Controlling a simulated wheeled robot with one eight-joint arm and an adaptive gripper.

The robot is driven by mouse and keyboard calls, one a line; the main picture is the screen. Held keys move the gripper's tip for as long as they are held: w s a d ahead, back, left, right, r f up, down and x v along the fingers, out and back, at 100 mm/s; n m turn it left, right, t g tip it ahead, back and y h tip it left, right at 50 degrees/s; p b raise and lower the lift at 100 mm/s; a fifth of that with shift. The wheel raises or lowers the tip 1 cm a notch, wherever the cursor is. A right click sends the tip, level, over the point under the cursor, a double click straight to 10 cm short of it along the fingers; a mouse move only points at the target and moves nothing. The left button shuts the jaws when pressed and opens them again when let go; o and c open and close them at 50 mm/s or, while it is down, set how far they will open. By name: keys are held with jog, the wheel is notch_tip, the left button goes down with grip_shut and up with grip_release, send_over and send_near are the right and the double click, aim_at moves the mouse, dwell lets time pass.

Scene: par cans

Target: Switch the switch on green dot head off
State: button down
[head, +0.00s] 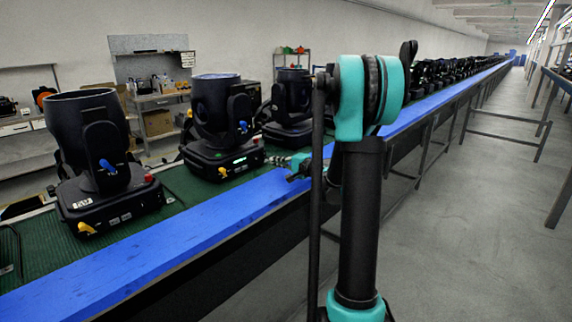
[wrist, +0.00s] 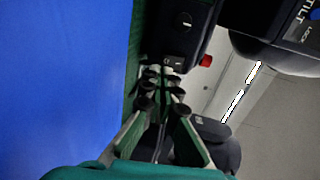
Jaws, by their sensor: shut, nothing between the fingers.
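Large black moving heads stand in a row on the line. In the wrist view my gripper (wrist: 162,90) is shut and empty, just short of a black base panel (wrist: 185,50). A small dark switch-like part (wrist: 187,19) with a white mark is on that panel, beyond the fingertips. Whether it is on or off cannot be told.
A nearer head (head: 92,150) stands at left, another head (head: 290,105) behind my gripper. A red knob (wrist: 205,60) sticks out beside the panel. A blue strip (head: 150,240) edges the green belt (head: 185,190). The grey floor (head: 460,230) at right is mostly free.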

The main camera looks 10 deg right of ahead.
jog(key=shift+x, duration=1.35)
jog(key=shift+w+a+f, duration=0.15)
jog(key=shift+w+a, duration=0.05)
jog(key=shift+w, duration=0.05)
jog(key=v, duration=1.2)
jog(key=shift+f, duration=0.1)
